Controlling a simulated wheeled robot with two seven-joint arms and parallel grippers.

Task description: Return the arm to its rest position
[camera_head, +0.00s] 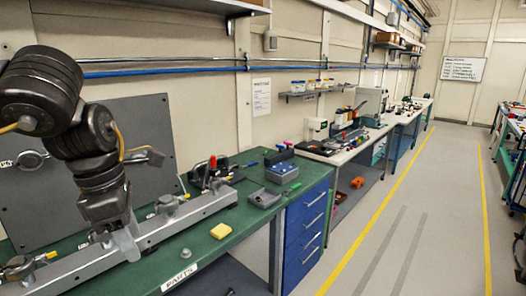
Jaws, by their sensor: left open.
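My left arm comes in from the left, bent over the green workbench (215,250). My left gripper (127,243) points down, its pale fingers at the long grey rail (160,232) on the bench. The gripper is open, and I see nothing held in it. From this angle I cannot tell whether the fingers touch the rail. My right gripper is not in view.
A grey panel (150,120) stands behind the arm. Blue drawers (306,222) are at the bench's right end. The aisle floor (410,220) is clear.

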